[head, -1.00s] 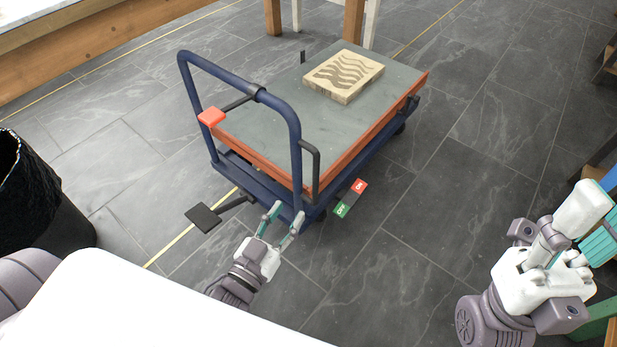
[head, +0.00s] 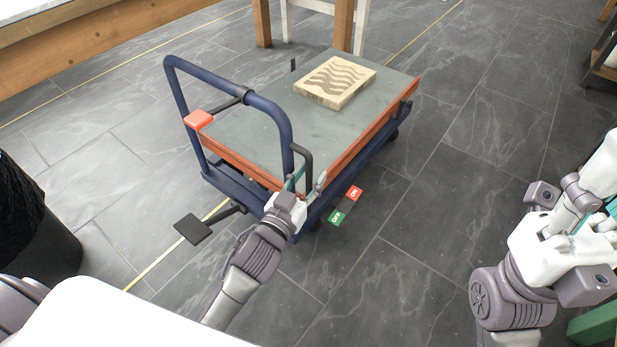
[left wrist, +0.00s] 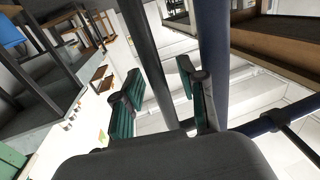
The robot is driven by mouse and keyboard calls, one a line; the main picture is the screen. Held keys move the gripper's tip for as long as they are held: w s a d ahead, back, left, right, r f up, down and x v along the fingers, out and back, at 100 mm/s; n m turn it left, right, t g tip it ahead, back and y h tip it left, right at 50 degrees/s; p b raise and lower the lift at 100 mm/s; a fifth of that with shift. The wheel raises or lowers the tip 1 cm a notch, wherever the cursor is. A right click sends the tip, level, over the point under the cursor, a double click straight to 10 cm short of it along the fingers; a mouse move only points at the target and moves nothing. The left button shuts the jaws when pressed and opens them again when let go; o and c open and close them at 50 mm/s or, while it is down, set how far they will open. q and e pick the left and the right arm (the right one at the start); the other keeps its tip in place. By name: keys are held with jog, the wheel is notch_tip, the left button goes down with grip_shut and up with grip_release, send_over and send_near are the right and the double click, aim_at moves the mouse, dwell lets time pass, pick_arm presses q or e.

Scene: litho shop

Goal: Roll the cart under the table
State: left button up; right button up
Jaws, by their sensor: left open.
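The cart has a grey top (head: 250,135) with an orange-red edge and a blue frame. Its blue push handle (head: 270,106) stands at the near left end, with a black lever (head: 308,158) on its right post. A carved wooden block (head: 335,82) lies on the top. My left gripper (head: 306,182) is open at the lower part of this lever. In the left wrist view a black bar (left wrist: 152,65) passes between the fingers, and the blue post (left wrist: 214,55) is beside the right finger; contact is unclear. My right gripper (head: 565,240) is at the right, apart from the cart, its fingers partly hidden.
Wooden table legs (head: 343,25) and a white leg stand behind the cart. A wooden bench (head: 100,40) is at upper left, a black bin (head: 35,240) at left. A black pedal (head: 193,229) and ON/OFF pedals (head: 345,205) sit low on the cart. Floor right of the cart is clear.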

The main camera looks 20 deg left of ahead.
pick_arm(q)
grip_shut()
dwell(0.3)
